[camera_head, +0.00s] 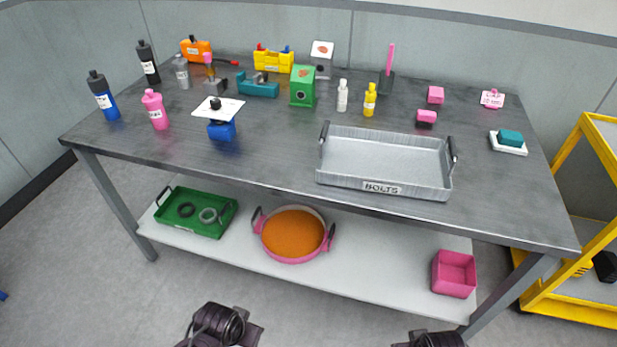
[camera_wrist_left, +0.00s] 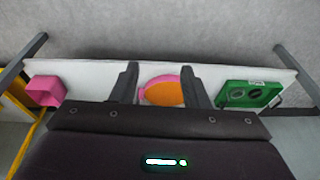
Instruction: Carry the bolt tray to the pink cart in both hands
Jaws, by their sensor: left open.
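The bolt tray (camera_head: 384,160) is a grey metal tray with a BOLTS label on its front wall and a dark upright handle at each short end. It sits flat on the tabletop, right of the middle, near the front edge. My left gripper (camera_wrist_left: 160,78) is open and empty in the left wrist view, its fingers apart before the lower shelf. Part of it shows at the bottom of the head view (camera_head: 222,325), in front of the table and away from the tray. My right gripper (camera_head: 436,339) is mostly cut off at the bottom edge. No pink cart shows.
The dark table (camera_head: 270,160) carries bottles, boxes and tools at its back and left. The lower shelf (camera_head: 375,265) holds a green tray (camera_head: 197,212), a pink pan (camera_head: 293,234) and a pink bin (camera_head: 454,273). A yellow cart frame (camera_head: 572,305) stands close on the right.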

